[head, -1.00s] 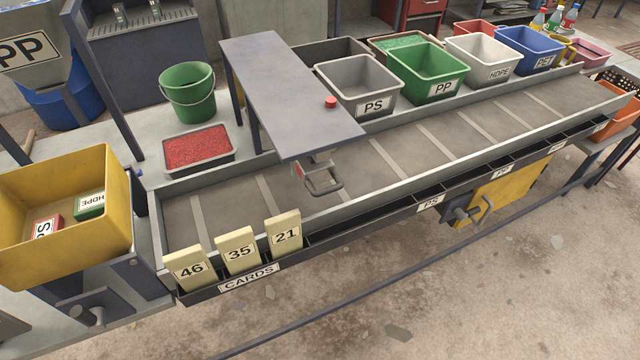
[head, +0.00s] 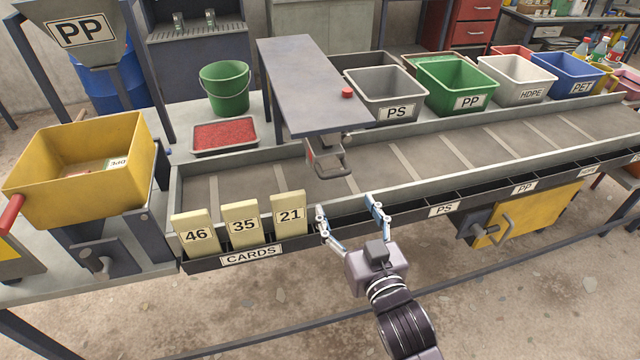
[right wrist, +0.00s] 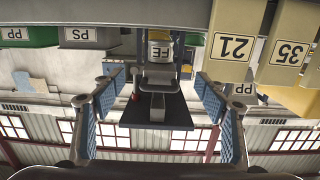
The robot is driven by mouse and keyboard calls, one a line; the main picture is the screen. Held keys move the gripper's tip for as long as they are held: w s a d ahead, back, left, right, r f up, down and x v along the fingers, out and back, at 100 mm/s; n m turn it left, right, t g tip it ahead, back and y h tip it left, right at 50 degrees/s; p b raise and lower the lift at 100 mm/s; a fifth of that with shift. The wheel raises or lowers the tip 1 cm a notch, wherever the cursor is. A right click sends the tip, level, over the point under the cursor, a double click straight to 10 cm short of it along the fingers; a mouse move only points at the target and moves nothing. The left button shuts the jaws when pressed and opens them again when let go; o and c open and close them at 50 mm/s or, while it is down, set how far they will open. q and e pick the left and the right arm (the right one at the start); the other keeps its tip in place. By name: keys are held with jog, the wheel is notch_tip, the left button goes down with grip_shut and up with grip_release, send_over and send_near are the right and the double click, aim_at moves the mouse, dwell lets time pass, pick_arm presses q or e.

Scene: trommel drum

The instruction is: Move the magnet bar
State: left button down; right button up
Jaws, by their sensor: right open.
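The magnet bar (head: 325,160), a grey block with a looped handle and a bit of red, hangs under the near end of the raised grey plate (head: 310,80), above the conveyor. My right gripper (head: 346,208) is open and empty at the conveyor's front edge, just right of card 21. It is nearer to the camera and lower in the picture than the magnet bar, apart from it. The right wrist view is upside down; the magnet bar's handle (right wrist: 158,80) seems to show there between the open fingers (right wrist: 160,105). My left gripper is not in view.
Cards 46, 35 and 21 (head: 289,213) stand in the front rack left of my right gripper. The conveyor belt (head: 430,160) is bare. Labelled bins, such as the grey PS bin (head: 383,95), line its back. A yellow bin (head: 80,165) stands at left.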

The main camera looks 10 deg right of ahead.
aim_at(336, 175)
jog(key=shift+t, duration=0.4)
jog(key=w+r, duration=0.1)
jog(key=w, duration=0.1)
jog(key=w+r+p, duration=0.1)
jog(key=w, duration=0.1)
jog(key=w+r, duration=0.1)
jog(key=shift+w+a+r, duration=0.2)
jog(key=shift+w+r, duration=0.2)
jog(key=shift+w+f, duration=0.1)
jog(key=shift+w, duration=0.6)
jog(key=shift+c, duration=0.5)
